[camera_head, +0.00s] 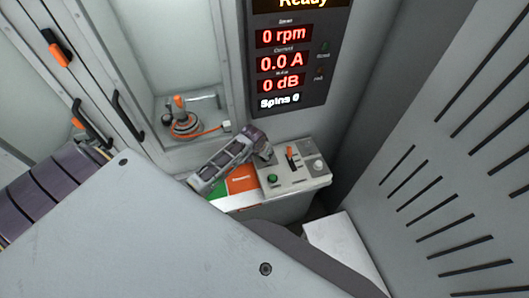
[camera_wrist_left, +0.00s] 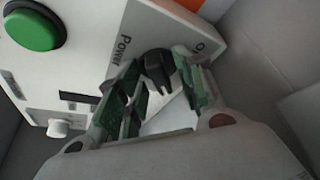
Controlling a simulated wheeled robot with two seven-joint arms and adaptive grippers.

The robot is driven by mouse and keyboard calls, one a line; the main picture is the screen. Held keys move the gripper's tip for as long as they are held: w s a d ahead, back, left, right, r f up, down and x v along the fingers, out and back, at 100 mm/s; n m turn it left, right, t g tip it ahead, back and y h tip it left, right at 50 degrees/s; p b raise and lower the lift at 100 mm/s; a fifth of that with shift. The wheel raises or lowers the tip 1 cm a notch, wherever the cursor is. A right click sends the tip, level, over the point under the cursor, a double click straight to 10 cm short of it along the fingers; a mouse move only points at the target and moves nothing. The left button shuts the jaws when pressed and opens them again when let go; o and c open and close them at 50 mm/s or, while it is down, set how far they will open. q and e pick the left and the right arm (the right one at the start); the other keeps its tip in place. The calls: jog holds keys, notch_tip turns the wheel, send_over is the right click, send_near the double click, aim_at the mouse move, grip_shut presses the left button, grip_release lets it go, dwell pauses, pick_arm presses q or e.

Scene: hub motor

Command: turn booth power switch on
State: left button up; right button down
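The booth power switch is a black rotary knob (camera_wrist_left: 158,70) on a pale panel, with the word "Power" beside it and an "O" mark nearby. My left gripper (camera_wrist_left: 163,88) is open in the left wrist view, with its green-padded fingers on either side of the knob. I cannot tell whether they touch it. In the head view my left gripper (camera_head: 262,150) reaches the left rear of the control box (camera_head: 298,178); the knob cannot be made out there. My right gripper is not in view.
A display (camera_head: 285,60) above reads "Ready" and 0 rpm. A glazed booth with a motor (camera_head: 183,123) stands behind left; a slotted grey wall (camera_head: 450,180) is at right.

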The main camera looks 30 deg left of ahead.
pick_arm(q)
jog(key=shift+r, duration=0.25)
jog(key=shift+v, duration=1)
jog(key=v, duration=0.9)
jog(key=shift+r, duration=0.2)
jog(key=shift+s, duration=0.2)
